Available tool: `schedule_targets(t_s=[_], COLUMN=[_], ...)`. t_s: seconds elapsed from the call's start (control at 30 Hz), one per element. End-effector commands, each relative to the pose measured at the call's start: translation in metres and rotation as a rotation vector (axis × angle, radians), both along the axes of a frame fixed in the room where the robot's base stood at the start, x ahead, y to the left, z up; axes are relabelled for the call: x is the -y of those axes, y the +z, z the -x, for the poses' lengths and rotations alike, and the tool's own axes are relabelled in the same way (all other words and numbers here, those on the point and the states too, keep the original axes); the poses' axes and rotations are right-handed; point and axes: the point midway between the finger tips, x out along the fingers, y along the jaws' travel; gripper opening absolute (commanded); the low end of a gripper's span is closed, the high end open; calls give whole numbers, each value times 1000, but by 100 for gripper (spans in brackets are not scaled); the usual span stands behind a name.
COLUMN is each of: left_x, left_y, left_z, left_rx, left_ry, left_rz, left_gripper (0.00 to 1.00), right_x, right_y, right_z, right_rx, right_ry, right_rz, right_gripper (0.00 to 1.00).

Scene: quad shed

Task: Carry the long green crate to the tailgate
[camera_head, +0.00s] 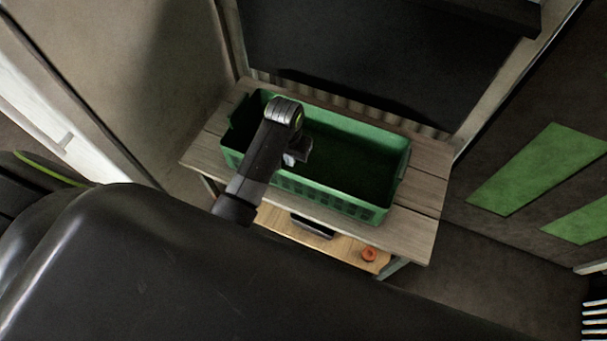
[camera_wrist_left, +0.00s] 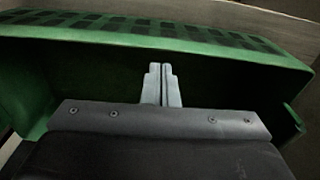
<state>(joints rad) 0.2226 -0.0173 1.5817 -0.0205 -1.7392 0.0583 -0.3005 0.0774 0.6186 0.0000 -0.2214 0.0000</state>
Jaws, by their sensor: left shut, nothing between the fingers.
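The long green crate (camera_head: 345,200) stands on a wooden bench in the head view, with its open top up and its inside dark and apparently empty. My left gripper (camera_head: 298,152) is over the crate's open top, towards its left half. In the left wrist view, its two grey fingers (camera_wrist_left: 161,84) are together with nothing between them. The crate's slotted long wall (camera_wrist_left: 160,32) runs across the top of that view, beyond the fingertips. I cannot tell whether the fingers touch the crate. My right gripper and the tailgate are not seen.
The wooden bench (camera_head: 425,190) has bare planks at both ends of the crate. A lower shelf (camera_head: 345,247) holds a small orange ring-like item (camera_head: 369,254) and a dark object (camera_head: 311,227). A dark panel (camera_head: 350,55) rises behind. Green stripes (camera_head: 537,168) mark the right wall.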

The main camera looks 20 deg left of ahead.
Motion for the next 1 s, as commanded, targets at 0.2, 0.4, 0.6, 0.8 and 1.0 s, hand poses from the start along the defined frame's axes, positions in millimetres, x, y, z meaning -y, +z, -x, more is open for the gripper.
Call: schedule_targets(t_s=[0.2,0.4,0.6,0.8,1.0], left_x=[20,30,30,30,30], left_y=[9,11,-10,-46,-80], left_z=[-30,-42,-42,-42,-42], left_rx=[-37,-59,-63,-63,-62], left_ry=[-25,-38,-38,-39,-39], left_rz=[5,5,4,4,4], left_gripper=[0,0,0,0,0], right_x=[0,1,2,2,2], right_y=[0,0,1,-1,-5], right_z=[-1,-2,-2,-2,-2], right_rx=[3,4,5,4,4], right_ry=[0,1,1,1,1], right_rz=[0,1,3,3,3], right_gripper=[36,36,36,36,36])
